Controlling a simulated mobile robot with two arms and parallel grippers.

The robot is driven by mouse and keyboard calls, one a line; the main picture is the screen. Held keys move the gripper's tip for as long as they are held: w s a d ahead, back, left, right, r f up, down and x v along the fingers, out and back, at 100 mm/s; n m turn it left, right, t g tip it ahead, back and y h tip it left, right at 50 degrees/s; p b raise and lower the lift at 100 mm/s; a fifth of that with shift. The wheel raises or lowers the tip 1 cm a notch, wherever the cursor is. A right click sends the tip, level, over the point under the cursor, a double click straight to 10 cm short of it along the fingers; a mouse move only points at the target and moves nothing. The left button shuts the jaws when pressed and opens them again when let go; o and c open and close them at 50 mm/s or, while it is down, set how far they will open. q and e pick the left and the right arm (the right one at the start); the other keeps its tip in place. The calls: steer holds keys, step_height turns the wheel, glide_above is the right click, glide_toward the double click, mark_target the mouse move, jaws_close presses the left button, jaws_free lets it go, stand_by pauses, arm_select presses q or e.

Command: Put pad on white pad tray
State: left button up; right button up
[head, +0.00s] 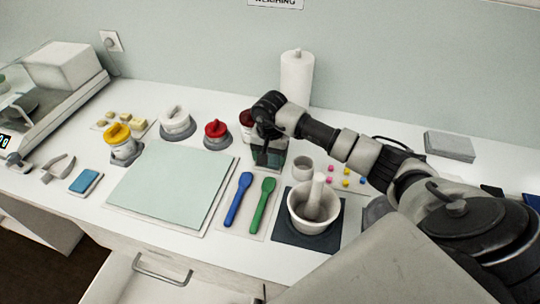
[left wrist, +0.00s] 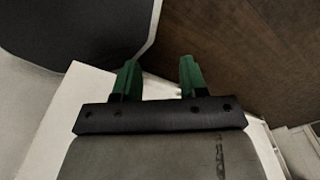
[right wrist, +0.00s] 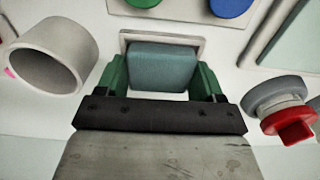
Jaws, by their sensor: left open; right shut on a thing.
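A teal pad (right wrist: 162,66) is between the green fingers of my right gripper (right wrist: 162,76), which is shut on it. A shallow white pad tray (right wrist: 204,44) lies right under and around the pad in the right wrist view. I cannot tell whether the pad touches the tray's floor. In the head view, my right gripper (head: 268,146) points down behind the spoons, hiding part of the pad (head: 272,159). My left gripper (left wrist: 158,74) is open and empty, over the dark floor beside the counter edge.
A grey cup (head: 302,167) and a red-topped weight (head: 216,134) stand close beside the right gripper. Blue (head: 238,199) and green (head: 263,203) spoons lie in front. A mortar (head: 315,207), pale mat (head: 170,183) and paper roll (head: 297,78) are nearby. A drawer (head: 165,280) is open below.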

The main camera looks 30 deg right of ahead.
mark_target(270, 157)
steer(key=o, duration=0.6)
steer(key=shift+s+f, duration=0.1)
steer(key=shift+f, duration=0.1)
steer(key=shift+o, duration=1.1)
steer(key=shift+a+f, duration=0.15)
steer(key=shift+f, duration=0.1)
steer(key=shift+r, duration=0.25)
step_height(270, 157, up, 13)
steer(key=b, duration=0.2)
steer(key=shift+f, duration=0.15)
